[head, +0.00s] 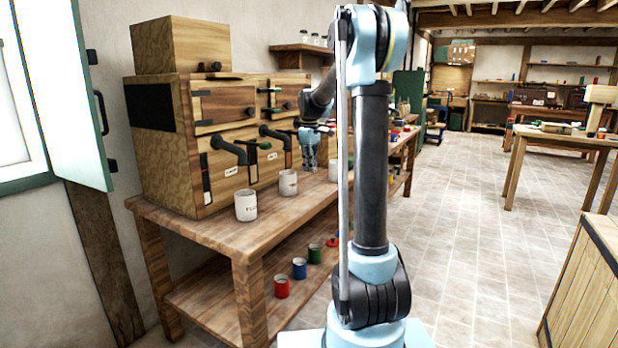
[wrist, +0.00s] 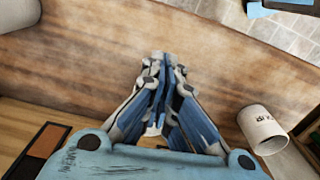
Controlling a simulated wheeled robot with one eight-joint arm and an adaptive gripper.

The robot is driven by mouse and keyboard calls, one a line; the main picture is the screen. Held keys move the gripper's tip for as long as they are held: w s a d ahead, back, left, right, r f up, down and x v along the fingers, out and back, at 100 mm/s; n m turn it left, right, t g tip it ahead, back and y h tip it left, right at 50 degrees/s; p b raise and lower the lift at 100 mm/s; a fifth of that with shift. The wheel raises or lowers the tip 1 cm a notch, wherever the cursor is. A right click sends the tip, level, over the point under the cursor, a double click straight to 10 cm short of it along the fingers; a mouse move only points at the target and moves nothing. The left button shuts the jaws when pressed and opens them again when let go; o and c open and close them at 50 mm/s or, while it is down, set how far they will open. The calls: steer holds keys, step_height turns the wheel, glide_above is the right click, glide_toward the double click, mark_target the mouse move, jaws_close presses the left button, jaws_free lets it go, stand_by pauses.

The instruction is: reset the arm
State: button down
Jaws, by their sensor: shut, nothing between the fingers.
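My gripper (head: 308,163) hangs over the wooden bench in front of the wooden mill cabinet, to the right of the white mugs in the head view. In the wrist view my gripper (wrist: 158,62) points down at the bench top with its fingers together and nothing between them. My arm rises in the middle of the head view and bends over toward the bench. It hides part of the bench's right side.
The wooden cabinet (head: 160,165) with black spouts stands on the bench (head: 205,232). White mugs (head: 246,206) (head: 288,183) stand before it. Red (head: 282,287), blue (head: 299,268) and green (head: 315,253) cups sit on the lower shelf.

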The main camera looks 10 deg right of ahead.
steer(key=s+d+f+m+t, duration=0.1)
steer(key=s+d+m, duration=0.15)
steer(key=s, duration=0.95)
steer(key=s+d+m, duration=0.2)
steer(key=s+m, duration=0.1)
steer(key=s, duration=0.8)
steer(key=s+f+m, duration=0.2)
steer(key=s+f, duration=0.5)
steer(key=s, duration=0.2)
steer(key=s+d+f+m+t, duration=0.1)
steer(key=s+f+m, duration=0.2)
steer(key=s+f, duration=0.4)
steer(key=s, duration=0.2)
steer(key=shift+s+d, duration=0.15)
steer(key=shift+s, duration=0.25)
steer(key=shift+m, duration=0.25)
steer(key=shift+w+f, duration=0.25)
steer(key=shift+w, duration=0.2)
